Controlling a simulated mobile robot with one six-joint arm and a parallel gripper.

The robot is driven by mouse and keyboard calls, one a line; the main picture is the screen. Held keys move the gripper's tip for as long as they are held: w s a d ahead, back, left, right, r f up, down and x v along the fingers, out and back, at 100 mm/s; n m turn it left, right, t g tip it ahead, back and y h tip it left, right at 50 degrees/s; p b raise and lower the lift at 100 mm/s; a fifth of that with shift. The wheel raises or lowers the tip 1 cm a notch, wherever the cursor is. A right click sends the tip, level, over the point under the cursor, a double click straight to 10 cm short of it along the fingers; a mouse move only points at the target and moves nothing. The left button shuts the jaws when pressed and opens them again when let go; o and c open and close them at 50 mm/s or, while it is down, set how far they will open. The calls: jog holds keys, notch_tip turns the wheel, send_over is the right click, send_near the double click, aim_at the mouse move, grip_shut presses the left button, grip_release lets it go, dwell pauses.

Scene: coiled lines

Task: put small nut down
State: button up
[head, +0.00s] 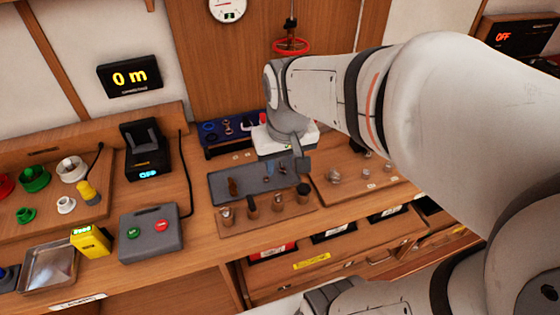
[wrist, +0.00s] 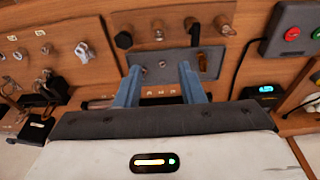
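My gripper (wrist: 160,66) shows two blue-grey fingers spread apart in the wrist view, with nothing seen clamped between them. It is above the grey tray (wrist: 173,56) on the bench. A small round metal piece, which looks like the small nut (wrist: 162,64), lies on the tray, seen between the fingertips. Another small piece (wrist: 145,70) lies close beside it, near the left finger. In the head view my arm reaches over the grey tray (head: 218,187), with one finger (head: 303,164) showing at its right end. I cannot tell the exact height of the fingertips above the tray.
A wooden rack with upright posts (head: 252,207) stands at the tray's near edge. A blue holder (head: 211,139) is behind the tray. A board with metal fittings (head: 334,177) lies right. A grey button box (head: 150,230) and a black device (head: 144,150) stand left.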

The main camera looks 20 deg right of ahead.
jog(key=shift+t, duration=0.4)
jog(key=s, duration=0.5)
jog(key=shift+s+a, duration=0.15)
